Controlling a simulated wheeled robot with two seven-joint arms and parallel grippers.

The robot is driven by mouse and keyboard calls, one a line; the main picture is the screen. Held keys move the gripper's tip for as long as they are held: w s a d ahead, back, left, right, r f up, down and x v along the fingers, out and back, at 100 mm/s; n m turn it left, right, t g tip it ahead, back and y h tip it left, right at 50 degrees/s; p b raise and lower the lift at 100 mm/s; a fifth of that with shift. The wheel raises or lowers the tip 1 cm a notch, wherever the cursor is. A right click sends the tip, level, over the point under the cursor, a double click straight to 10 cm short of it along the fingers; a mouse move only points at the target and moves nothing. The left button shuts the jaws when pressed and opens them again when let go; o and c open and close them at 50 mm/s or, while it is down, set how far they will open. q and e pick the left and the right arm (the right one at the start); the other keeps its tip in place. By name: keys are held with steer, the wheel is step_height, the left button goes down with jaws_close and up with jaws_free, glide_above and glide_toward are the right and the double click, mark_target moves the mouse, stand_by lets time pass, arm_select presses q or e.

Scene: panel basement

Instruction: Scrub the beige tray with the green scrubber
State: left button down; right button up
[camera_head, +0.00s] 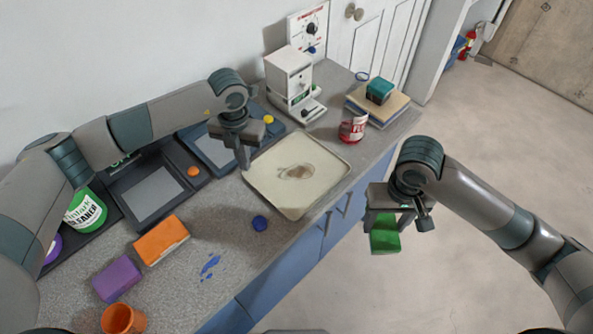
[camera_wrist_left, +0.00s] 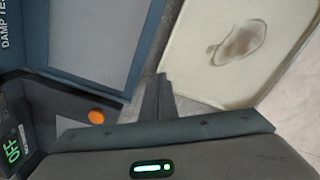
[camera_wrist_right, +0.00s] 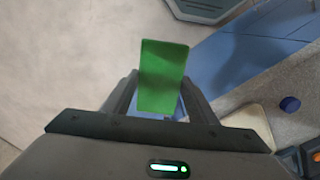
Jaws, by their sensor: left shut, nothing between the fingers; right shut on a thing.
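The beige tray (camera_head: 318,183) lies on the counter with a brown stain (camera_head: 297,171) near its middle; part of it also shows in the left wrist view (camera_wrist_left: 204,75). The green scrubber (camera_head: 385,236) is in my right gripper (camera_head: 392,222), which is shut on it and holds it in the air in front of the counter's edge. The scrubber also shows between the fingers in the right wrist view (camera_wrist_right: 162,75). My left gripper (camera_head: 245,165) is shut and empty, over the tray's left corner. I cannot tell whether its fingertips touch the tray.
An orange sponge (camera_head: 161,240), a purple sponge (camera_head: 117,279), an orange cup (camera_head: 123,318) and a blue cap (camera_head: 260,223) are on the counter left of the tray. Dark panels (camera_head: 150,190) line the wall side.

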arm_select(q)
steer(key=shift+f+b, duration=0.4)
steer(key=shift+f, duration=0.05)
arm_select(e)
steer(key=shift+f, duration=0.4)
stand_by(0.3)
arm_select(q)
steer(key=shift+r, duration=0.15)
arm_select(e)
steer(key=shift+r, duration=0.15)
